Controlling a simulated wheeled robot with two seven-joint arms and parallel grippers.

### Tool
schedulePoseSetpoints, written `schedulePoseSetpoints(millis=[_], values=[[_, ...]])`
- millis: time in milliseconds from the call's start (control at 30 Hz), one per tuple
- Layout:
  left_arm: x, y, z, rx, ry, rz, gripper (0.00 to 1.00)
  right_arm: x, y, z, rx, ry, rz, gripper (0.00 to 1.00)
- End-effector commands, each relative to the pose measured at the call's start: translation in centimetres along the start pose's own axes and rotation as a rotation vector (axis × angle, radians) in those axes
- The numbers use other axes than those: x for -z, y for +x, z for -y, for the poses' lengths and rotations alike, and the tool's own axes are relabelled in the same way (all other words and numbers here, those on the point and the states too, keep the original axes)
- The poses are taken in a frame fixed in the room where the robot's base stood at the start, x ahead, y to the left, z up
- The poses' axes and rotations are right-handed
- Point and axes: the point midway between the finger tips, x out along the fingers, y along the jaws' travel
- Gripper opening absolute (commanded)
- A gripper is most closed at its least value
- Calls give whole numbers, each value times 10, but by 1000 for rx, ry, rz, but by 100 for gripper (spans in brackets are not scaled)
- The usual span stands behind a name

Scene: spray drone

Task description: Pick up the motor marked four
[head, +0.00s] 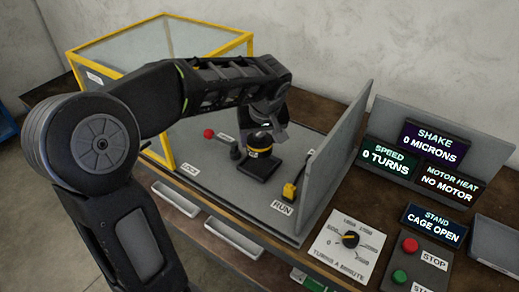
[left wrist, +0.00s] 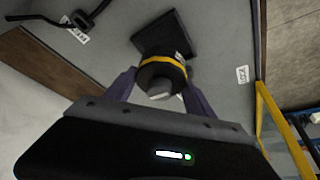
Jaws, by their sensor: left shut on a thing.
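A dark motor with a yellow band (head: 259,151) stands upright at a square black mount (head: 258,169) on the grey bench plate. My left gripper (head: 262,128) comes down on it from above and is shut around its upper part. In the left wrist view, the motor (left wrist: 162,75) is between the two fingers, with the black mount (left wrist: 160,32) beyond it. I cannot tell whether the motor touches the mount. No number on the motor is readable. My right gripper is out of view.
A yellow-framed clear cage (head: 168,48) stands at the back left and a grey upright panel (head: 338,150) right of the motor. Displays read "NO MOTOR" (head: 449,184) and "CAGE OPEN" (head: 434,224).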

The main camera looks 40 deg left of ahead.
Motion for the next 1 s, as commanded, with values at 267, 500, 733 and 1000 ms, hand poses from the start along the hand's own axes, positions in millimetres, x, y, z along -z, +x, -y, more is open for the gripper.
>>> schedulePoseSetpoints(millis=[267,500,733,1000], values=[[15,-36,0,-2,-1,-3,0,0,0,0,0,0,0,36],[16,-39,0,-2,0,-2,0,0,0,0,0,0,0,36],[16,-39,0,-2,0,-2,0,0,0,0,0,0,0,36],[16,-39,0,-1,0,-2,0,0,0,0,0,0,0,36]])
